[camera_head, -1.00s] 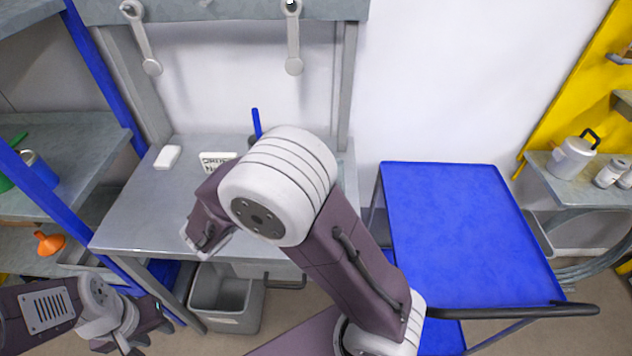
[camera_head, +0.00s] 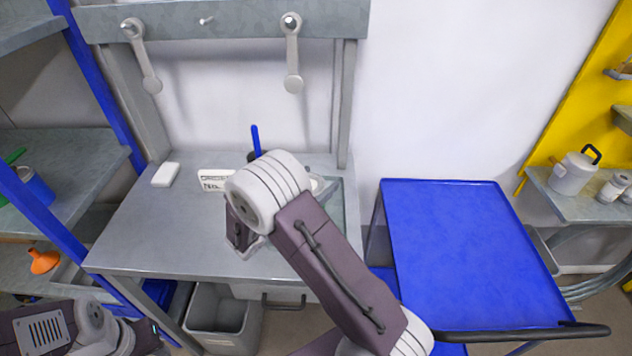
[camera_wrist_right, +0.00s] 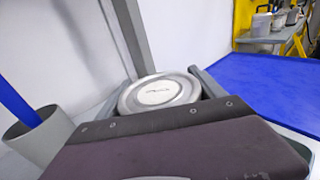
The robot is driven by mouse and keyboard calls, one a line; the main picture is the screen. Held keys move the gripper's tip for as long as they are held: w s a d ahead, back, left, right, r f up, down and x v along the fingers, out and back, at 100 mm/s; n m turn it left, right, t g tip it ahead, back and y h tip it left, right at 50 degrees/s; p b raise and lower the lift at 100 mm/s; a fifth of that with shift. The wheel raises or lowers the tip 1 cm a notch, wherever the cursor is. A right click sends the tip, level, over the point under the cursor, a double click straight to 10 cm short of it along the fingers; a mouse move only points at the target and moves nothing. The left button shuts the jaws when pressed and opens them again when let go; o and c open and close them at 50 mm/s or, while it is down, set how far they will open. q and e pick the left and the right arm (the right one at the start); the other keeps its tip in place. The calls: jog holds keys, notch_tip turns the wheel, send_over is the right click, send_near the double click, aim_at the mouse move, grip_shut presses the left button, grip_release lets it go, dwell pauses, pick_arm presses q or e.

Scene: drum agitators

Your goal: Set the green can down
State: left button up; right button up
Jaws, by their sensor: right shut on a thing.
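My right gripper (camera_wrist_right: 171,90) is shut on a can (camera_wrist_right: 158,93), seen from above as a round silver lid between the two fingers. The can's side is hidden, so its green does not show. In the head view my right arm reaches over the grey workbench (camera_head: 150,240) and its white joint covers most of the gripper. A pale bit of the lid (camera_head: 316,183) shows just right of that joint, at the bench's right end. I cannot tell if the can touches the surface. My left gripper (camera_head: 150,337) is low at the left, its jaws unclear.
A grey cup with a blue handle (camera_head: 256,140) stands behind the arm; the cup (camera_wrist_right: 40,135) is left of the can. A white sign (camera_head: 214,181) and a white block (camera_head: 166,174) are on the bench. A blue cart (camera_head: 460,250) to the right has a bare top.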

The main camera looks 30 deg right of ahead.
jog(key=shift+s, duration=0.1)
jog(key=o, duration=2)
jog(key=shift+o, duration=0.2)
jog(key=shift+r, duration=0.1)
jog(key=v, duration=1.2)
